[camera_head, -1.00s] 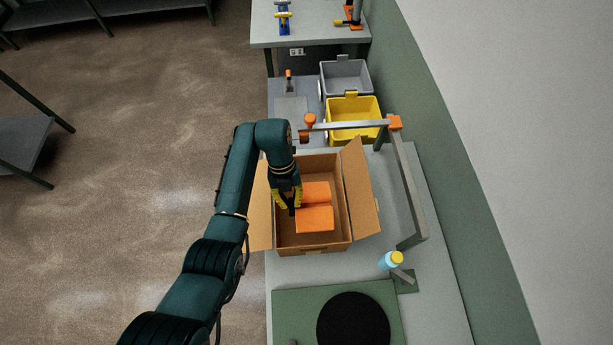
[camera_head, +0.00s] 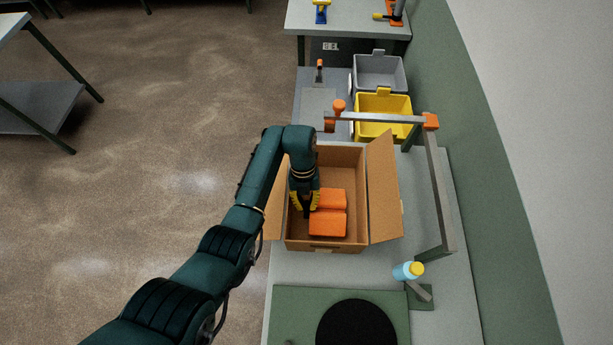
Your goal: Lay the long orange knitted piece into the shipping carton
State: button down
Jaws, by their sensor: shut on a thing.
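The shipping carton (camera_head: 354,162) stands open on the bench with its side flaps spread. Orange knitted material shows inside its walls as two blocks, a near one (camera_head: 328,224) and a far one (camera_head: 332,199). I cannot tell whether they are parts of one long piece. My gripper (camera_head: 306,212) points down into the carton near its left wall, its yellow fingers at the left edge of the orange material. It is shut on the orange knitted piece; the fingertips and the gripped part are partly hidden. I cannot tell whether the piece touches the carton floor.
A grey metal frame (camera_head: 437,190) with orange ends stands behind and right of the carton. Yellow (camera_head: 383,103) and grey (camera_head: 379,72) bins stand beyond. A light-blue bottle with a yellow cap (camera_head: 407,271) and a green board with a black disc (camera_head: 356,325) are nearer.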

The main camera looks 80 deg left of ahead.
jog(key=shift+f, duration=0.3)
jog(key=c, duration=1.5)
grip_release()
jog(key=shift+r, duration=0.3)
jog(key=p+v, duration=0.5)
jog(key=v, duration=0.7)
jog(key=shift+r, duration=0.35)
